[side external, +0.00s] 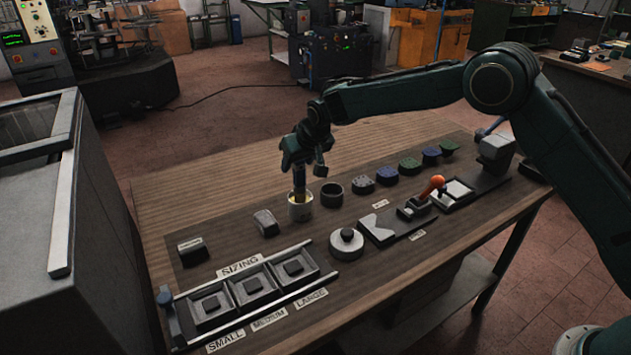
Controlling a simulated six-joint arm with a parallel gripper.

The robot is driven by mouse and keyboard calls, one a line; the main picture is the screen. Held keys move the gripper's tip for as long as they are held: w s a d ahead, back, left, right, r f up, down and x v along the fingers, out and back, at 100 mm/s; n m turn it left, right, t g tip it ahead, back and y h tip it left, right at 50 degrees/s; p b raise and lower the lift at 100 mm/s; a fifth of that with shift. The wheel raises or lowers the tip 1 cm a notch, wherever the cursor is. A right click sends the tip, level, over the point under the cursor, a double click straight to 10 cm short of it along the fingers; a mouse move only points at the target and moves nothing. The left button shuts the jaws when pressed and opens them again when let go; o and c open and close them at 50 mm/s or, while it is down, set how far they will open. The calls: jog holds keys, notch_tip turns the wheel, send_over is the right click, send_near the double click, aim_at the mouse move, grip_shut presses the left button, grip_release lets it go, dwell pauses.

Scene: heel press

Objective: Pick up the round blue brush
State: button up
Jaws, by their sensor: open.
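My gripper (299,172) points down over a cream cup (300,208) near the middle of the bench. Its jaws are open. A yellow-brown upright piece (299,184) shows between the jaws and the cup's mouth; I cannot tell whether the jaws touch it. To the right is a row of small rounded pieces: a blue-grey one (363,185), a dark blue one (387,175), a green one (410,166), a blue one (431,156) and another green one (448,147). I cannot tell from their shape which, if any, is the round blue brush.
A dark open cup (331,194) stands close right of the cream cup. In front are a sizing tray (238,292) with three compartments, a round grey piece (346,242) and an orange-knobbed lever (436,183). The bench's back left (210,185) is clear.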

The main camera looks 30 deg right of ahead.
grip_shut()
jog(key=shift+r, duration=0.1)
dwell(0.3)
notch_tip(320, 180, up, 20)
dwell(0.8)
dwell(0.5)
